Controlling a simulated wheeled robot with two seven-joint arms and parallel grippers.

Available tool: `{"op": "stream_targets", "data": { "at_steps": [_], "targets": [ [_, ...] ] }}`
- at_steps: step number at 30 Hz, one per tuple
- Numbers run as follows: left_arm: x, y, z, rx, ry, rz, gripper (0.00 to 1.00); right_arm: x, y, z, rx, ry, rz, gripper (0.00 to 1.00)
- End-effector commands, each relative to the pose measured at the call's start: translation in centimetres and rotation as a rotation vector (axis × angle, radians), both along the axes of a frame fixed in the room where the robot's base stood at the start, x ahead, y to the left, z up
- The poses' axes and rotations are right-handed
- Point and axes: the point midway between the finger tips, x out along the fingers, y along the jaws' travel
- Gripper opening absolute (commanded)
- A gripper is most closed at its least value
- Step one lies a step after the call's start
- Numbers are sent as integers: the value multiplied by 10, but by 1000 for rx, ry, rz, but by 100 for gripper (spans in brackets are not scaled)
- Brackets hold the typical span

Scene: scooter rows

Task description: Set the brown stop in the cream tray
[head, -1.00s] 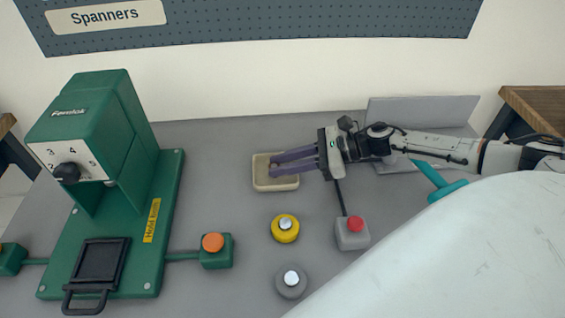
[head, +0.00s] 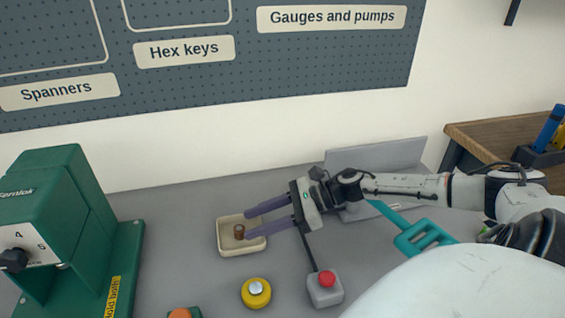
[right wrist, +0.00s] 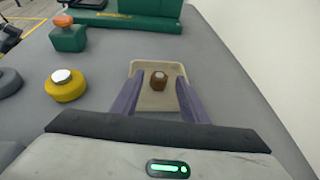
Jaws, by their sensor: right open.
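The brown stop (head: 239,232) stands in the cream tray (head: 242,250), resting on its floor. It also shows in the right wrist view (right wrist: 158,80), upright inside the tray (right wrist: 140,66). My right gripper (head: 247,226) is open, with its two purple fingers reaching over the tray's right side. In the right wrist view the fingertips (right wrist: 158,82) lie to either side of the stop with a gap on both sides, so it is not held. My left gripper is not in view.
A yellow stop with a silver top (head: 256,293) and a grey box with a red button (head: 325,288) stand in front of the tray. A green press (head: 60,225) is at the left. A teal-handled tool (head: 425,237) lies under my right arm.

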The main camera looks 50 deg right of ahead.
Motion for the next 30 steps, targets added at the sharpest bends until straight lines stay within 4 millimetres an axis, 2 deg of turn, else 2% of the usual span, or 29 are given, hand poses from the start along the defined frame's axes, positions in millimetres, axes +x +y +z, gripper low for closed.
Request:
{"op": "stream_targets", "data": {
  "at_steps": [8, 15, 21, 30],
  "targets": [
    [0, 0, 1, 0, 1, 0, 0, -29, -34, 16, -2, 7, 1, 41],
    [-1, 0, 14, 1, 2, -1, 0, -46, -55, 31, 1, 4, -1, 41],
    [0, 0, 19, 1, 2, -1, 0, -53, -65, 35, 1, 2, 0, 41],
    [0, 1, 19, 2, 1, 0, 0, -54, -67, 36, 1, -1, 0, 41]
  ]
}}
